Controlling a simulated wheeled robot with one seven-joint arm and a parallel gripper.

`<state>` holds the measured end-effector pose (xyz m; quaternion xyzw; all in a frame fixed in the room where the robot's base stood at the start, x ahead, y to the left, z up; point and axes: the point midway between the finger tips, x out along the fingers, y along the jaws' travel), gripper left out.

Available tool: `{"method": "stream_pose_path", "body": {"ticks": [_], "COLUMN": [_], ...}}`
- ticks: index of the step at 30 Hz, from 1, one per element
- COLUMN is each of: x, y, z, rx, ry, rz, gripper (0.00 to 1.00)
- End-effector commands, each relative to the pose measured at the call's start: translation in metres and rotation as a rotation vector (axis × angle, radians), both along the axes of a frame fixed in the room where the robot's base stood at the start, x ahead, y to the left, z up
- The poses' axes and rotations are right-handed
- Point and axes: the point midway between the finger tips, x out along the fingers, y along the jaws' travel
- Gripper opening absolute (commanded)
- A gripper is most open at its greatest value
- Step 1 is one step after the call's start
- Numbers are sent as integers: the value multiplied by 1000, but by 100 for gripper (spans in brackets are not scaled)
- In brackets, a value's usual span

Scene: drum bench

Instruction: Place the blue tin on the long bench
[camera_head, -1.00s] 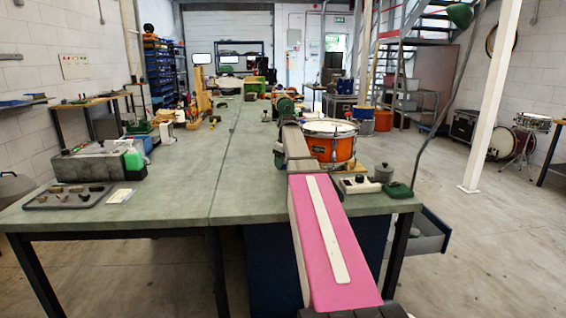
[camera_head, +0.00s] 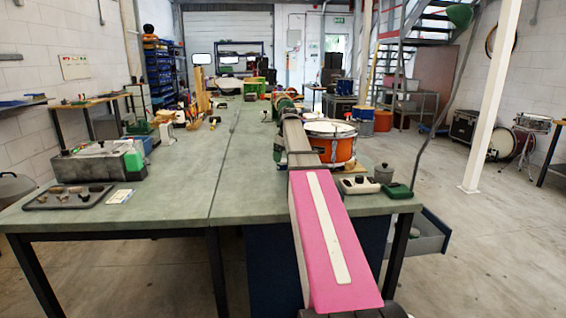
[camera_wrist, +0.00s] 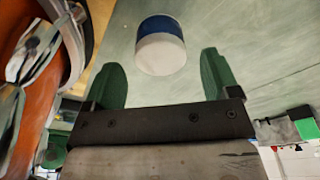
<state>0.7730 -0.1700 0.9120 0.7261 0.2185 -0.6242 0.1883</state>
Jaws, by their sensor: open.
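The blue tin (camera_wrist: 164,26) shows in the wrist view, with a blue part and a pale grey-white part (camera_wrist: 161,55) nearer my gripper. Bench top surrounds it in that view. My gripper (camera_wrist: 161,66) is open; its green fingers stand to either side, with visible gaps to the tin, which lies around and past the fingertip line. I cannot tell whether it touches the bench. In the head view the tin is not visible, and my arm covers much of that area. The long bench (camera_head: 180,190) is grey-green and runs away from me.
An orange drum (camera_head: 331,148) stands on the bench just right of my arm; it also fills the left side of the wrist view (camera_wrist: 35,100). A small control box (camera_head: 357,184) and a grey pot (camera_head: 383,174) stand near the right edge. The bench left of my arm is largely clear.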

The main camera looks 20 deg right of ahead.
Motion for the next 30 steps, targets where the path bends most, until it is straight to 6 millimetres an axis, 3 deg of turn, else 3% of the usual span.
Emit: {"method": "stream_pose_path", "body": {"ticks": [6, 13, 19, 30], "x": [-5, -9, -11, -11], "y": [-4, -6, -7, -7], "z": [44, 77, 87, 88], "rx": [0, 0, 0, 0], "ry": [-1, -1, 1, 1], "rz": [0, 0, 0, 0], "gripper": [82, 82, 82, 82]}}
